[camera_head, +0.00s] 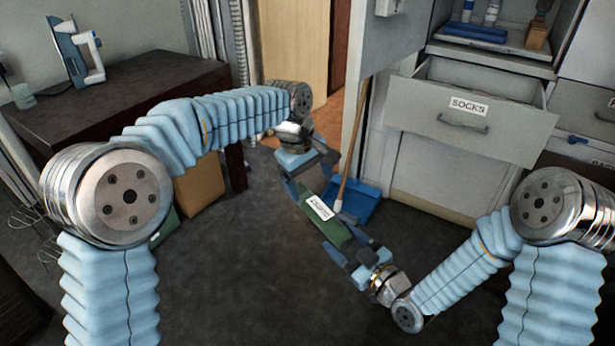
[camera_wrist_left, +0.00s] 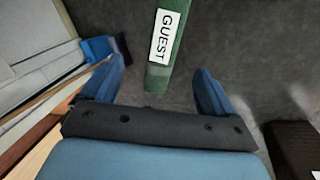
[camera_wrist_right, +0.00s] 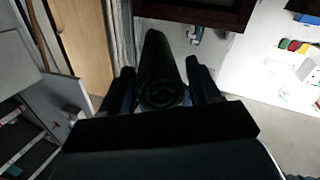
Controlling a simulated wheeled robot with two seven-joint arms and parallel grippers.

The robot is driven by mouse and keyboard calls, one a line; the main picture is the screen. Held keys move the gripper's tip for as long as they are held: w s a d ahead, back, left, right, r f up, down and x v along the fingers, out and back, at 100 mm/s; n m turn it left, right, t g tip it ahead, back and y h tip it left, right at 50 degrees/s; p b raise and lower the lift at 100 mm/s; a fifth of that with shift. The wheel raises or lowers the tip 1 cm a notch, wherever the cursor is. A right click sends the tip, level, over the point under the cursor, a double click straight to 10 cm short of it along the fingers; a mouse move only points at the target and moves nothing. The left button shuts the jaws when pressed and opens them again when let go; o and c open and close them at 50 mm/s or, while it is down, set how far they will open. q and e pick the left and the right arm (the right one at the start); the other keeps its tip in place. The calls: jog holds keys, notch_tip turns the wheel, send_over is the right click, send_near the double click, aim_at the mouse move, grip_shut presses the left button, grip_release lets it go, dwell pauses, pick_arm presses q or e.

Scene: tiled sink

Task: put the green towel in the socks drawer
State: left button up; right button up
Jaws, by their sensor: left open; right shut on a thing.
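The rolled green towel (camera_head: 338,234) has a white label, which reads "GUEST" in the left wrist view (camera_wrist_left: 164,62). My right gripper (camera_head: 343,243) is shut on one end of the towel, holding it above the floor. The right wrist view shows its spiral end (camera_wrist_right: 160,92) between the fingers (camera_wrist_right: 158,72). My left gripper (camera_head: 310,183) is open at the towel's other end, with that end between its spread fingers (camera_wrist_left: 160,68); I cannot tell whether they touch. The drawer labelled SOCKS (camera_head: 418,112) is pulled open at upper right; its visible inside looks empty.
A blue dustpan (camera_head: 362,205) and long wooden handle (camera_head: 355,140) stand against the cabinet behind the towel. A dark table (camera_head: 110,90) stands at left, with a box (camera_head: 200,185) beneath it. A shelf with bottles is above the drawer. The middle floor is clear.

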aim_at(317, 203)
pick_arm(q)
jog(key=x, duration=1.1)
jog(key=shift+f, duration=0.15)
jog(key=shift+c, duration=0.3)
jog(key=c, duration=1)
pick_arm(e)
jog(key=o, duration=1.2)
jog(key=shift+c, duration=0.2)
